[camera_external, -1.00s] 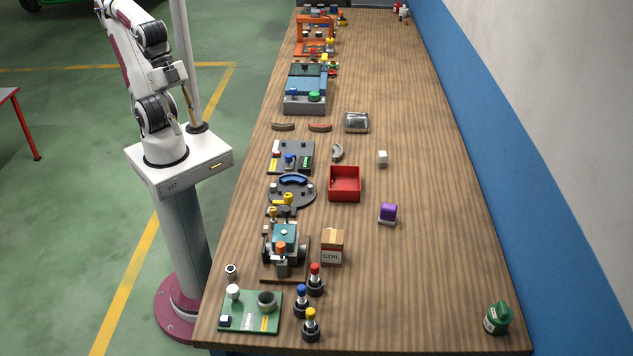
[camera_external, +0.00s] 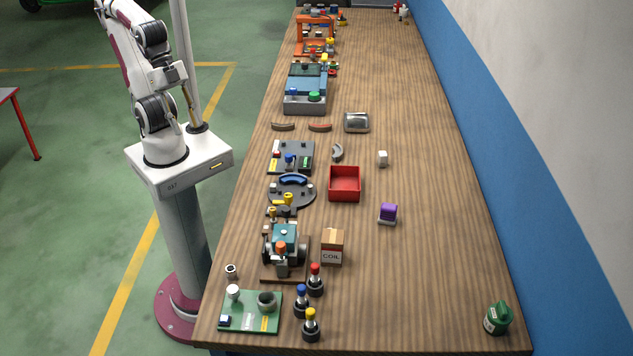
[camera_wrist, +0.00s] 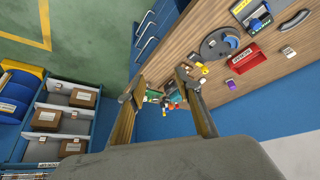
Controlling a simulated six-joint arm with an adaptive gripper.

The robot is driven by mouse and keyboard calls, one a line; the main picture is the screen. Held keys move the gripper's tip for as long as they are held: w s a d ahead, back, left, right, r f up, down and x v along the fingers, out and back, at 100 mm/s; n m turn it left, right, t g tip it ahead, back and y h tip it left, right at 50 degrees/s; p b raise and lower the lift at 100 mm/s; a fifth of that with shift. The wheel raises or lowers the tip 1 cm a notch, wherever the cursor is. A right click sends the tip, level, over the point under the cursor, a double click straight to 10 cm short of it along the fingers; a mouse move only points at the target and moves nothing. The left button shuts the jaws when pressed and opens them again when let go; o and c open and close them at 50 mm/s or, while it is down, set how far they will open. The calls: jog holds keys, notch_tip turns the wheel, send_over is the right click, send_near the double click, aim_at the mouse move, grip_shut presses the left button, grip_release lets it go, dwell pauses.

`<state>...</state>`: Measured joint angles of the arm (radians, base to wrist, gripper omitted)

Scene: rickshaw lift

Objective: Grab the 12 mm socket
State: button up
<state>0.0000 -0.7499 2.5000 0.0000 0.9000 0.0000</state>
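A small silver cylinder with a dark hole, which looks like a socket (camera_external: 231,271), stands on the wooden bench near its left front edge, just behind the green board (camera_external: 251,312). No size mark can be read on it. My gripper (camera_wrist: 156,84) shows in the wrist view with its two fingers apart and nothing between them. It is far above the bench, and the socket cannot be made out in that view. The external view shows my arm beside the bench, but my gripper is outside the picture.
Red, blue and yellow-topped posts (camera_external: 302,301) stand right of the green board. Behind are a teal-topped engine model (camera_external: 285,240), a COIL box (camera_external: 332,247) and a red tray (camera_external: 345,184). The bench's right half is mostly clear. A blue wall (camera_external: 490,170) borders it.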

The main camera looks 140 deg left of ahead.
jog(key=shift+c, duration=0.9)
jog(key=shift+w, duration=0.1)
jog(key=w+d+f+t+h, duration=0.1)
jog(key=w+d+f+t, duration=0.15)
jog(key=w, duration=0.75)
jog(key=w+d+f+t, duration=0.1)
jog(key=w+d+f, duration=0.3)
jog(key=w, duration=0.7)
jog(key=w+d+f+t, duration=0.1)
jog(key=w+f, duration=0.2)
jog(key=f, duration=0.1)
jog(key=w+d+f+t, duration=0.1)
jog(key=w+f+t, duration=0.1)
jog(key=w+f, duration=0.1)
jog(key=w+d+f+n+t+y, duration=0.1)
jog(key=w+f, duration=0.2)
jog(key=f, duration=0.2)
jog(key=shift+f+t, duration=0.3)
jog(key=shift+t, duration=0.05)
jog(key=shift+s+d+f+t, duration=0.15)
jog(key=shift+f+t, duration=0.25)
jog(key=shift+f, duration=0.2)
jog(key=shift+s+d+f+t, duration=0.15)
jog(key=shift+s+f+t, duration=0.3)
jog(key=shift+f, duration=0.35)
jog(key=shift+s+d+f+m+t, duration=0.2)
jog(key=shift+s+f+m+t, duration=0.2)
jog(key=shift+s+m, duration=0.1)
